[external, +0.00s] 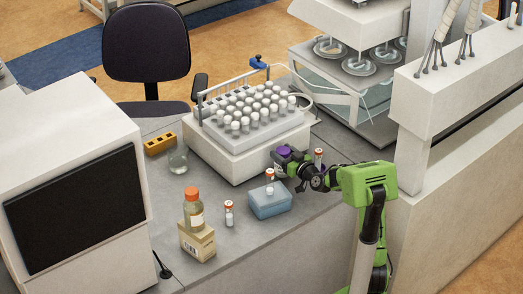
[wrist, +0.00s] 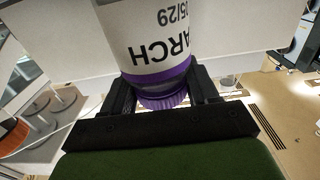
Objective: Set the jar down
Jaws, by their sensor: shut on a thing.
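The jar (wrist: 155,45) has a white label with dark print, "ARCH" and "05/29", and a purple ribbed lid; the print is upside down in the wrist view. My gripper (wrist: 163,88) is shut on it, with one black finger on each side near the purple lid. In the external view the jar (external: 283,153) shows as a small purple and white shape at my gripper (external: 291,167), in front of the white sampler's right end. My gripper partly hides it there. I cannot tell whether its base touches the grey bench (external: 330,187).
The white sampler (external: 237,155) holds several capped vials. Another vial (external: 318,158) stands close on the right. A vial (external: 229,214), cardboard box (external: 197,243) and bottle (external: 194,209) stand further left.

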